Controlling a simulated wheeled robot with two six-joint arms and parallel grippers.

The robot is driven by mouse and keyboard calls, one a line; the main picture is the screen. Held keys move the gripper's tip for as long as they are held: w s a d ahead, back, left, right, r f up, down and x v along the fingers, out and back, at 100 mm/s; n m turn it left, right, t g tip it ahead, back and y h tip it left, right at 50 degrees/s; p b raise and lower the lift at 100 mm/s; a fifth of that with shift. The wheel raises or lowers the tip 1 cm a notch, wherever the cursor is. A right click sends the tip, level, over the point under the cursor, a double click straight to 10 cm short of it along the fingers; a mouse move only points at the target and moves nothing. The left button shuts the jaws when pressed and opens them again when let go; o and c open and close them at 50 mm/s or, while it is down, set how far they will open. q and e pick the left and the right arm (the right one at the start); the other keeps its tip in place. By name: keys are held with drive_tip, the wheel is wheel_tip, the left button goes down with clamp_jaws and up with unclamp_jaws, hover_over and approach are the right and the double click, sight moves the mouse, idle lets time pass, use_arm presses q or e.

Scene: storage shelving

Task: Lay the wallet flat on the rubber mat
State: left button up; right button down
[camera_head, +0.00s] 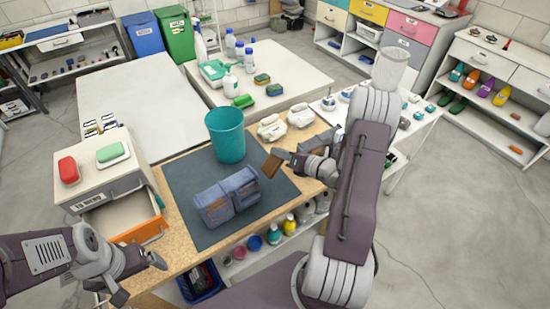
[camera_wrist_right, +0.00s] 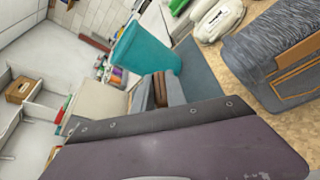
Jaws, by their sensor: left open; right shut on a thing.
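The brown wallet (camera_head: 271,166) is held tilted by my right gripper (camera_head: 279,160), above the right part of the dark rubber mat (camera_head: 184,182). In the right wrist view the wallet (camera_wrist_right: 158,90) shows as a narrow brown strip, and the mat (camera_wrist_right: 200,78) lies beyond it. Whether the wallet touches the mat is unclear. My right gripper is shut on the wallet. My left gripper (camera_head: 141,279) is open and empty at the lower left, in front of the open drawer and away from the mat.
A blue denim pouch (camera_head: 226,196) sits on the mat's front middle. A teal bin (camera_head: 226,134) stands at its back. White devices (camera_head: 272,128) stand behind. Another denim item (camera_wrist_right: 275,55) is close to my right wrist. An open orange-fronted drawer (camera_head: 138,232) is left. The mat's right part looks clear.

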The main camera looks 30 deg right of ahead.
drive_tip(key=shift+d+f, duration=0.15)
drive_tip(key=shift+f, duration=0.25)
wheel_tip(320, 180, down, 6)
drive_tip(key=b, duration=0.5)
drive_tip(key=shift+d+b, duration=0.15)
drive_tip(key=shift+b, duration=0.15)
use_arm(q)
drive_tip(key=f, duration=0.5)
drive_tip(key=shift+d+f, duration=0.3)
use_arm(e)
drive_tip(key=c, duration=1.3)
unclamp_jaws()
